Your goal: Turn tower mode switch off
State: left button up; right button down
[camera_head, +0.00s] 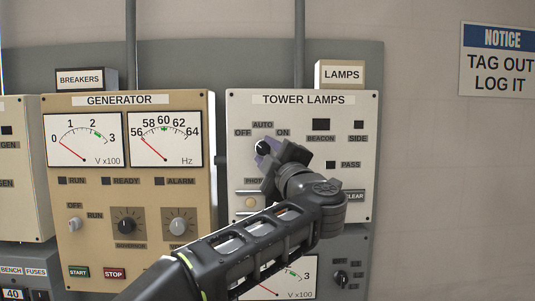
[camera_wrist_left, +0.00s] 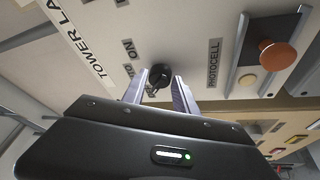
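The tower mode switch is a small round black knob (camera_head: 262,147) on the cream TOWER LAMPS panel (camera_head: 358,222), with OFF, AUTO and ON labels around it. It also shows in the left wrist view, as a black knob (camera_wrist_left: 161,75). My left gripper (camera_head: 268,150) is at the knob, its two fingers one on each side of it. In the left wrist view the fingers (camera_wrist_left: 160,82) stand apart with the knob between their tips; narrow gaps seem to show. I cannot tell which label the knob points to. My right gripper is in neither view.
The tan GENERATOR panel (camera_head: 133,219) with meters, knobs and buttons stands left of the lamps panel. An orange-brown photocell knob (camera_wrist_left: 277,56) sits beside the switch. The wall at right is clear under the NOTICE sign (camera_head: 497,60).

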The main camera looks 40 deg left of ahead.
pick_arm(q)
jog(key=o, duration=0.3)
jog(key=shift+s, duration=0.1)
jog(key=b+v, duration=0.2)
jog(key=v, duration=0.5)
jog(key=shift+s+d+b, duration=0.2)
jog(key=shift+d+b, duration=0.1)
jog(key=shift+b, duration=0.1)
